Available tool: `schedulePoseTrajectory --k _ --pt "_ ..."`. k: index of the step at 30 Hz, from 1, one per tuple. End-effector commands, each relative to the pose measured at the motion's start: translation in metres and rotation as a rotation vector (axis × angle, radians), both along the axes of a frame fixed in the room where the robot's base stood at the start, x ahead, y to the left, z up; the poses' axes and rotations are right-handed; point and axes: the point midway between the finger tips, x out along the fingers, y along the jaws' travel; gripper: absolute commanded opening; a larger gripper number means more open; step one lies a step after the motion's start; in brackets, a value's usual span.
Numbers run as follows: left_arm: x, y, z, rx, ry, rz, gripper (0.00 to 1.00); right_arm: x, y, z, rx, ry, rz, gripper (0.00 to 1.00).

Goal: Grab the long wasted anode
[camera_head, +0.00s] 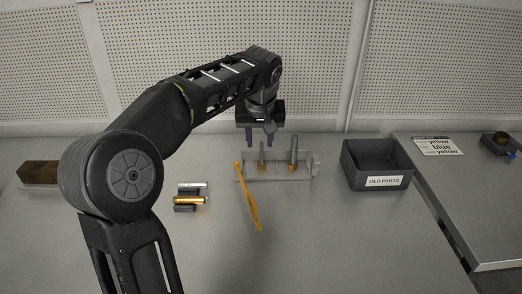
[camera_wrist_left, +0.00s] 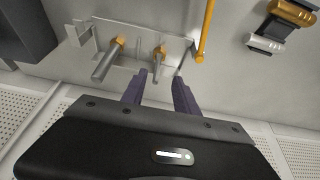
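A grey holder (camera_head: 277,178) stands in the middle of the bench with two upright grey rods with brass-coloured bases. The right rod (camera_head: 293,152) looks thicker and taller; it is at left in the wrist view (camera_wrist_left: 107,62). The left rod (camera_head: 262,157) is thinner and worn; it also shows in the wrist view (camera_wrist_left: 159,62). My left gripper (camera_head: 260,141) is open and empty, pointing down above the thinner rod. In the wrist view its fingertips (camera_wrist_left: 160,78) straddle that rod's top without visible contact. My right gripper is not in view.
An orange wrench-like tool (camera_head: 249,199) leans on the holder's left end. Silver (camera_head: 193,185) and brass (camera_head: 190,200) cylinders lie on dark rests further left. A dark bin labelled OLD PARTS (camera_head: 384,182) stands right. A printed sheet (camera_head: 437,146) lies on the right-hand table. The front bench is clear.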

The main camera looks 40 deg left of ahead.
Motion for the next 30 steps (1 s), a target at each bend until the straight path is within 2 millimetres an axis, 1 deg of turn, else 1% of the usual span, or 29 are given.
schedulePoseTrajectory --k 10,18,27,30 --pt "0.000 0.000 -0.001 0.000 0.000 0.000 0.36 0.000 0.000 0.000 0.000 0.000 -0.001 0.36" --pt "0.008 0.005 -0.024 -0.001 0.001 0.000 0.36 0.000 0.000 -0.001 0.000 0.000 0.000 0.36" --pt "0.009 0.006 -0.025 0.000 0.000 0.000 0.36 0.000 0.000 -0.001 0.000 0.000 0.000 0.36" --pt "0.010 0.006 -0.030 0.000 0.002 0.000 0.36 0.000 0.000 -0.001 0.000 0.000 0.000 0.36"
